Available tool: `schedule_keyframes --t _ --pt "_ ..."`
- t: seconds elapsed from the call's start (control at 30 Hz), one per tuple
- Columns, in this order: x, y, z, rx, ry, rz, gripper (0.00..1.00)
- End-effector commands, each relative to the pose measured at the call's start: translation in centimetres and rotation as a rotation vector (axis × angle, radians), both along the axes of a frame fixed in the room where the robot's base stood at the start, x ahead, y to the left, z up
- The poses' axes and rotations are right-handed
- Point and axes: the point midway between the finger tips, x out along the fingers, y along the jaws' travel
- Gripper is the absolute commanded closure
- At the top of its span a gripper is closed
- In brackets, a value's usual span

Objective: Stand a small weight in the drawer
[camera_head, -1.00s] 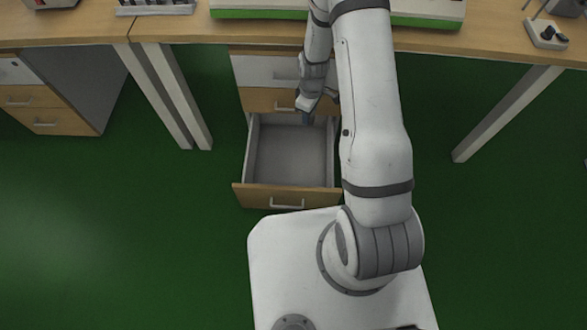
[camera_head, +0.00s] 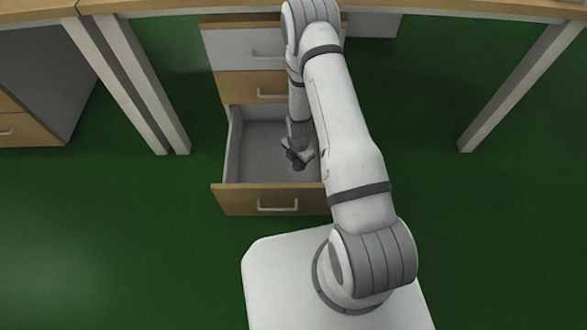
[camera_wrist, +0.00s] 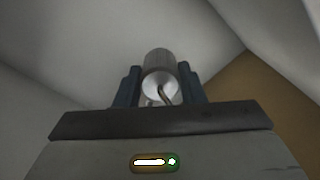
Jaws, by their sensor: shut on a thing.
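A small silvery cylindrical weight (camera_wrist: 160,77) sits between the two dark fingers of my gripper (camera_wrist: 160,92) in the wrist view. The gripper is shut on it. In the head view my gripper (camera_head: 299,161) is inside the open drawer (camera_head: 252,160), in its right part close to the front. The weight is too small and hidden to make out there. The drawer is a grey box with a wooden front; its bare floor shows left of the gripper. I cannot tell whether the weight touches the floor.
The cabinet's upper drawers (camera_head: 245,86) are shut above and behind the open one. A desk leg (camera_head: 150,90) stands to the left and another (camera_head: 515,80) to the right. My arm hides the drawer's right side. Green floor is free on both sides.

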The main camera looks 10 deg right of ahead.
Motion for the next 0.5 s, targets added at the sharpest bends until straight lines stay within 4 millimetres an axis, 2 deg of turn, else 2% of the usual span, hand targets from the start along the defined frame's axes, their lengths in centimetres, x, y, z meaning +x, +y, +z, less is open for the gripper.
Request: schedule_keyframes --t 0.03,0.13,0.37,0.5 --pt "0.0 0.0 -1.3 0.000 0.001 0.000 1.00" --pt "0.0 0.0 -3.3 0.000 0.001 -0.001 1.00" --pt "0.0 0.0 -5.5 0.000 0.000 -0.002 1.00" --pt "0.0 0.0 -7.6 0.001 0.001 -0.002 1.00"
